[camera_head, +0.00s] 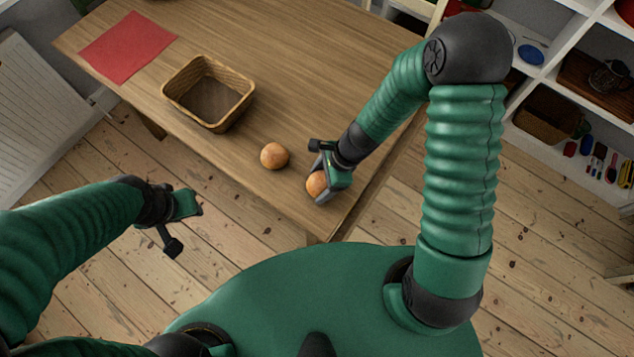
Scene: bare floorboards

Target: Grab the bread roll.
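Two round, golden-brown bread rolls are on the wooden table. One bread roll (274,156) sits alone near the front edge. The other bread roll (316,185) is to its right, near the table's front right corner. My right gripper (321,176) is down at this second roll, with its fingers beside it and partly covering it. I cannot tell whether the fingers press on the roll. My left gripper (188,226) is open and empty, in front of the table and apart from it.
A brown wicker basket (239,111), seemingly empty, stands on the table left of the rolls. A red cloth (127,47) lies flat at the far left. The table (290,60) is clear behind the rolls. White shelves (545,75) stand at right.

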